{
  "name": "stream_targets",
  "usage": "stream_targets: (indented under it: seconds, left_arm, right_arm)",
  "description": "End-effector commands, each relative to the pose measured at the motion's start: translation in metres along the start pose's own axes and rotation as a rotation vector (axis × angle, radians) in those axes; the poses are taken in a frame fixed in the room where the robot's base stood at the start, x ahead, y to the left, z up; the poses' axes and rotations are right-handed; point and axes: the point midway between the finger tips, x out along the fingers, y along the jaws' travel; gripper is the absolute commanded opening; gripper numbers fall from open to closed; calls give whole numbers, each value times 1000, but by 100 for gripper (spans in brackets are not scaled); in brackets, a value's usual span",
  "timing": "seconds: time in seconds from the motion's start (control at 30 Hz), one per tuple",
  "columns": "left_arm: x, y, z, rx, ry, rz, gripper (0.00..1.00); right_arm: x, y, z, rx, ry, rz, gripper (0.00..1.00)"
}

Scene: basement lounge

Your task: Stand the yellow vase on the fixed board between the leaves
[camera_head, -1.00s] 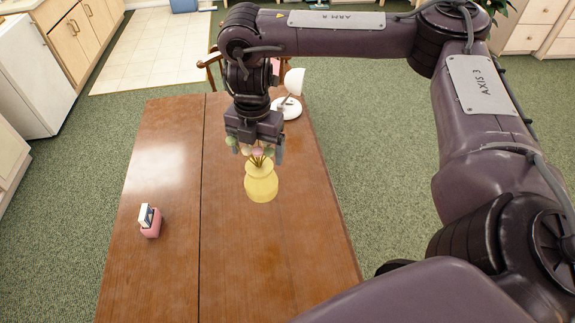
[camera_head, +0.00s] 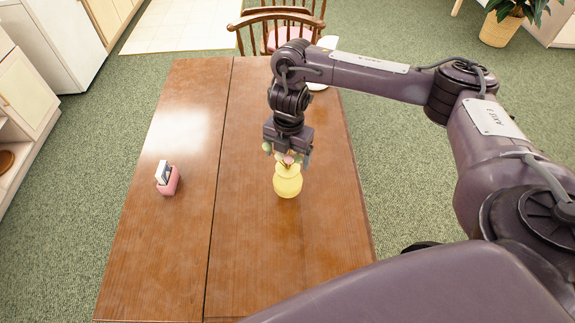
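The yellow vase (camera_head: 288,183) holds a few pink and pale green flowers and is upright over the wooden table (camera_head: 155,260), in the part right of the dark lengthwise seam. My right gripper (camera_head: 287,158) points down around the flowers and vase top and appears shut on the vase; its fingertips are partly hidden by the flowers. I cannot tell whether the vase base touches the tabletop. One seam (camera_head: 212,210) shows, with a narrower board to its left; no second seam is clear. My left gripper is not in view.
A pink holder (camera_head: 169,182) with a dark-and-white item stands on the left board. A white lamp (camera_head: 318,84) is partly hidden behind my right arm at the far end. A wooden chair (camera_head: 275,28) stands beyond. The near tabletop is clear.

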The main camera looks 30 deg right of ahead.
Motion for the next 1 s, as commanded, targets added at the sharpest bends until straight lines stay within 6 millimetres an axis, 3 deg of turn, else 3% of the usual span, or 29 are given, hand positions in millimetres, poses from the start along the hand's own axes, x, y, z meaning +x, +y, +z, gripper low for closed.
stream_targets:
  seconds: [0.3,0.77,0.8,0.9,1.0]
  left_arm:
    - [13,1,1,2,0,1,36]
    - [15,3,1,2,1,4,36]
    - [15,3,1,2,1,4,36]
    - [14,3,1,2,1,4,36]
    - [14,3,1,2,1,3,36]
  right_arm:
    - [37,-1,0,1,1,0,30]
    - [44,-1,0,0,-1,1,30]
    - [44,-1,0,0,-1,0,89]
    - [44,-1,0,0,0,0,100]
    - [43,-1,0,0,0,0,100]
